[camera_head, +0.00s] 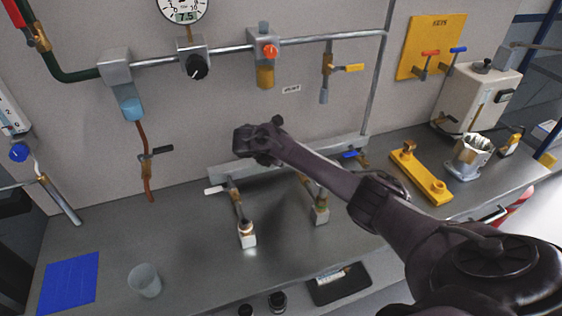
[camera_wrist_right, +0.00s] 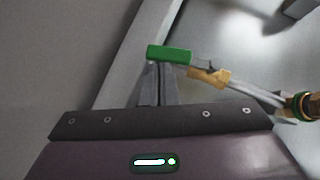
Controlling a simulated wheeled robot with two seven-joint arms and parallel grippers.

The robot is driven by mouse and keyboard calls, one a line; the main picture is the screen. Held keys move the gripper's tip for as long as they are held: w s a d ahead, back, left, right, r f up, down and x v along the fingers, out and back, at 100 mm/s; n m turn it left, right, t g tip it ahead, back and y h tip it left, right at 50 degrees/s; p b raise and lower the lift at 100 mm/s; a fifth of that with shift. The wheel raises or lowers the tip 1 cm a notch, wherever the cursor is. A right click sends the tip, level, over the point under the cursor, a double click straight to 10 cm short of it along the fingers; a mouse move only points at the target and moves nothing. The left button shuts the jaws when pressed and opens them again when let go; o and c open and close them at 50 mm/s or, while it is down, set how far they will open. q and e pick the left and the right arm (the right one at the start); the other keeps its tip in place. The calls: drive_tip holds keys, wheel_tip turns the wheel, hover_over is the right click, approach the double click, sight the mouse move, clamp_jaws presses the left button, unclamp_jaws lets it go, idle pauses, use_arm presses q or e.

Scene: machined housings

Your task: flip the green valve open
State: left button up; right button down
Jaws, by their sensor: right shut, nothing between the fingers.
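The green valve handle (camera_wrist_right: 170,54) shows in the right wrist view, joined to a brass valve body (camera_wrist_right: 208,76) with a pipe running right to a brass fitting. My right gripper (camera_wrist_right: 156,84) is shut and empty, its fingertips just below the green handle; I cannot tell whether they touch it. In the head view my right arm reaches in from the right, with the hand (camera_head: 258,142) over the grey rail at the wall. The green handle is not visible there, seemingly hidden by my arm. My left gripper is not in view.
A white-handled valve (camera_head: 216,190) stands left of my arm and a blue-handled valve (camera_head: 355,154) right of it. A yellow fixture (camera_head: 420,175) lies farther right. A cup (camera_head: 145,280) and a blue mat (camera_head: 69,282) are at front left, with bare bench between.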

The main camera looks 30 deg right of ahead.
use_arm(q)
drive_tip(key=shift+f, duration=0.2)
use_arm(e)
drive_tip(key=shift+w+d+m+g, duration=0.3)
drive_tip(key=shift+d+m+g, duration=0.15)
drive_tip(key=shift+d, duration=0.3)
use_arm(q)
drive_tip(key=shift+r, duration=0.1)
